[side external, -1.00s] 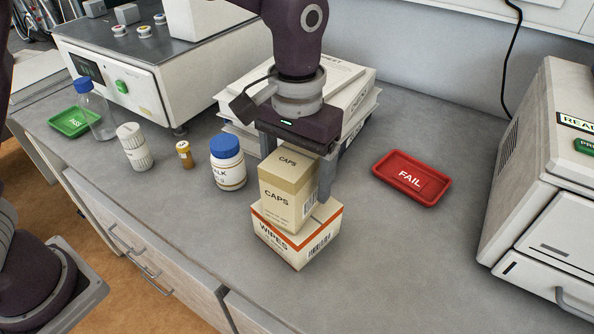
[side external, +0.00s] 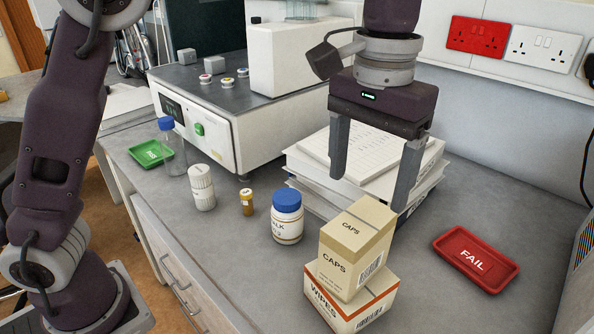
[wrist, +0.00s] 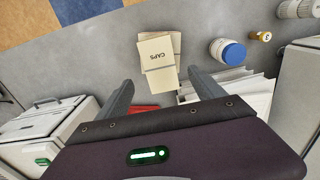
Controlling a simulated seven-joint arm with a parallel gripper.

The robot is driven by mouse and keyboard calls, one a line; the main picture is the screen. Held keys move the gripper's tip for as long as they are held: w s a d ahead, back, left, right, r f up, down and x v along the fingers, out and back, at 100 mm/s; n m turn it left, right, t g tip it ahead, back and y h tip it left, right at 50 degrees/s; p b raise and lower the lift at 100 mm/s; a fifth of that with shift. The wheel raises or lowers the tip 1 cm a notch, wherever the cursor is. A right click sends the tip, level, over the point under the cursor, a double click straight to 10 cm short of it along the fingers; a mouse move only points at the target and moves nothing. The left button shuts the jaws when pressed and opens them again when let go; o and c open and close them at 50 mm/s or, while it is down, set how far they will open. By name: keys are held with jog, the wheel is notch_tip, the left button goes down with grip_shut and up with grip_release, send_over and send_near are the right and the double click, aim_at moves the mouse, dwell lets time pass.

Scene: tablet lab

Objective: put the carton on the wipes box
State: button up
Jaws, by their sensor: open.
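The carton (side external: 354,248), a tan box marked CAPS, stands upright on top of the wipes box (side external: 350,302), which is white with an orange stripe. The wrist view shows the carton (wrist: 157,61) from above, with an edge of the wipes box (wrist: 176,42) showing beside it. My gripper (side external: 367,193) is open and empty. It is above and behind the carton, apart from it, and its fingers also show in the wrist view (wrist: 160,88) with the carton beyond their tips.
A white bottle with a blue lid (side external: 287,217) stands left of the boxes. A small amber bottle (side external: 247,202) and a white jar (side external: 201,188) are farther left. A paper stack (side external: 310,160) lies behind. A red FAIL tray (side external: 476,260) is at right, with clear bench around it.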

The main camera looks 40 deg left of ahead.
jog(key=s+a+r+t+h, duration=0.1)
jog(key=s+a+r+t, duration=0.25)
jog(key=s+a, duration=1.05)
jog(key=s+a+f+t+y, duration=0.1)
jog(key=s+a+f+t, duration=0.1)
jog(key=s+a+f, duration=0.3)
jog(key=shift+s+f, duration=0.55)
jog(key=shift+s, duration=0.1)
